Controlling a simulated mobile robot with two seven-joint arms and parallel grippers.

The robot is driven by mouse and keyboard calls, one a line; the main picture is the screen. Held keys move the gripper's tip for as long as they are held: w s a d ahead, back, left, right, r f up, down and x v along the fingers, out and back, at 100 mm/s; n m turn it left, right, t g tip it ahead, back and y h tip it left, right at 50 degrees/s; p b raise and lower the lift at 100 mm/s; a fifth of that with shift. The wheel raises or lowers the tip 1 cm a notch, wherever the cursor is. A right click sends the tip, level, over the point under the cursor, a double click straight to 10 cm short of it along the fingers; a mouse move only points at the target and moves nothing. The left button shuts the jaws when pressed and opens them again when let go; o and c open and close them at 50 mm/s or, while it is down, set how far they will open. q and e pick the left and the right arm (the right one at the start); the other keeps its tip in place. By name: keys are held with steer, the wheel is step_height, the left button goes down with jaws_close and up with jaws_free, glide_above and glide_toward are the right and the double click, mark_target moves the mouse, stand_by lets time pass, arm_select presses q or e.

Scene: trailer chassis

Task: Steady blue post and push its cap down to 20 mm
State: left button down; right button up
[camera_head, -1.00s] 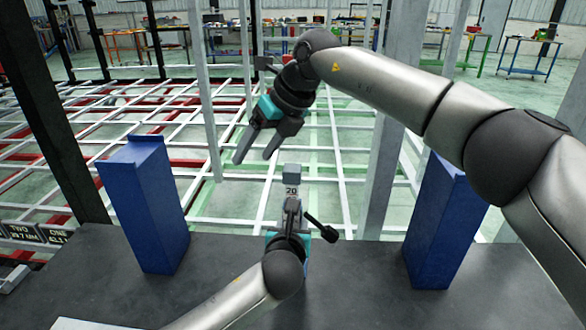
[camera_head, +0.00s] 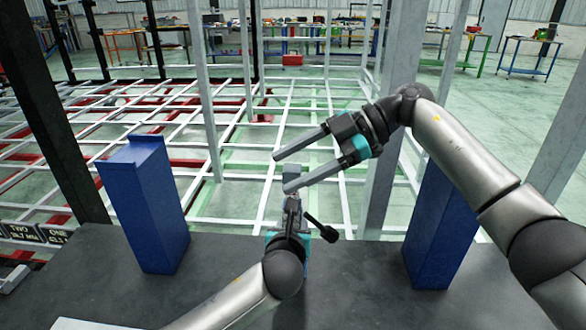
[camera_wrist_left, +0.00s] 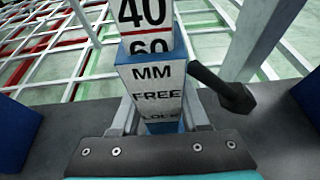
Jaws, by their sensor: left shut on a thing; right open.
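The post, a blue-edged sleeve marked MM FREE LOCK (camera_wrist_left: 158,92), stands upright in the left wrist view. A white scale (camera_wrist_left: 143,15) showing 40 and part of 60 rises out of it. My left gripper (camera_wrist_left: 158,118) is shut on the sleeve, a finger on each side; its wrist hides most of the post in the head view. The grey cap (camera_head: 292,174) shows at the top of the post. My right gripper (camera_head: 282,171) is open and empty, its fingers spread either side of the cap in the picture; I cannot tell whether it touches. The lower finger covers the scale below the cap.
A lever with a dark knob (camera_head: 328,233) sticks out right of the post; it also shows in the left wrist view (camera_wrist_left: 228,92). Large blue columns stand on the dark table at left (camera_head: 147,205) and right (camera_head: 437,225). White upright frame bars (camera_head: 396,130) rise behind.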

mark_target(296, 170)
steer(key=w+d+m+t+y, duration=0.1)
steer(key=w+d+m+t, duration=0.2)
steer(key=d+m, duration=0.35)
steer(key=shift+m, duration=0.35)
steer(key=x, duration=0.7)
steer(key=shift+a+f, duration=0.1)
steer(key=shift+a, duration=0.15)
jaws_close()
steer(key=shift+s, duration=0.1)
steer(key=shift+a, duration=0.1)
stand_by(0.4)
